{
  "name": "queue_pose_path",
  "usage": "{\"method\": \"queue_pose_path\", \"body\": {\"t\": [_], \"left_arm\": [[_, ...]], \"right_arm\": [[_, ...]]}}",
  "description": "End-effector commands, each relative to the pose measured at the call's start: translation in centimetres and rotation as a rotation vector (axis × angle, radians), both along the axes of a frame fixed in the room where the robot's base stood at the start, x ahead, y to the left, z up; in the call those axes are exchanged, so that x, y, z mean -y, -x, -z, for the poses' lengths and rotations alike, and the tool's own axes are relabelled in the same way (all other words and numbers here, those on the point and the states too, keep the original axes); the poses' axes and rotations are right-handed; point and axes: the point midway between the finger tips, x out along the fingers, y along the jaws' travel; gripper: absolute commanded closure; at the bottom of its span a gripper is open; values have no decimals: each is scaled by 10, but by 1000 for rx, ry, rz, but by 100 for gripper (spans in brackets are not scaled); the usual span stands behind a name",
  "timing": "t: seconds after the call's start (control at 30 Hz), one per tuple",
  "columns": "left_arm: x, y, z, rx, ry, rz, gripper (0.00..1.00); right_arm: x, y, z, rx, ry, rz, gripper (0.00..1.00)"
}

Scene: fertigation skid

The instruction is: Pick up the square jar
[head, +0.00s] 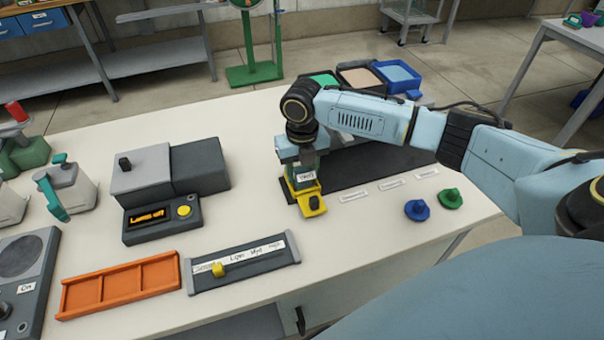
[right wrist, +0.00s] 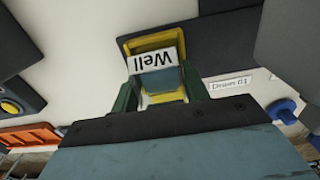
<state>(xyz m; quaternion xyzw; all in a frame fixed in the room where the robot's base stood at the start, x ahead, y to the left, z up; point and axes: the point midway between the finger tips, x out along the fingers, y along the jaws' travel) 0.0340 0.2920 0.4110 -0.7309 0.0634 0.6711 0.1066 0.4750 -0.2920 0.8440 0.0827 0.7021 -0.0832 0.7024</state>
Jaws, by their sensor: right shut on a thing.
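The square jar (right wrist: 158,80), bluish with a white label reading "Well", is between the fingers of my right gripper (right wrist: 157,97) in the right wrist view. In the head view my right gripper (head: 304,178) points down, shut on the jar, whose label (head: 306,176) faces the front. A yellow part (head: 312,205) with a dark patch shows just below and in front of the label, at the left end of a dark mat. The gripper hides much of the jar, and I cannot tell whether it touches the surface below. My left gripper is not in view.
A grey box device with a lit display (head: 157,217), an orange tray (head: 122,284) and a slider panel (head: 243,264) are to the left. Blue (head: 417,210) and green (head: 450,198) knobbed pieces lie right. Open bins (head: 397,75) stand behind my right arm. White table space lies between.

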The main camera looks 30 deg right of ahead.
Motion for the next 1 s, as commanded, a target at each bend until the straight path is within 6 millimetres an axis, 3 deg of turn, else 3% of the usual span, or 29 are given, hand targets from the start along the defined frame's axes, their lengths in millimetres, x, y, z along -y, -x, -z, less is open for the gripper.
{"method": "queue_pose_path", "body": {"t": [0.33, 0.7, 1.0], "left_arm": [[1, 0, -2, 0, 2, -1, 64], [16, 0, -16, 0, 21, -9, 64], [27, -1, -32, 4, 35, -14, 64]], "right_arm": [[0, -1, -9, 3, -1, 0, 80], [0, -1, -79, 4, 0, 1, 80], [0, -1, -112, 0, -1, 1, 80]]}}
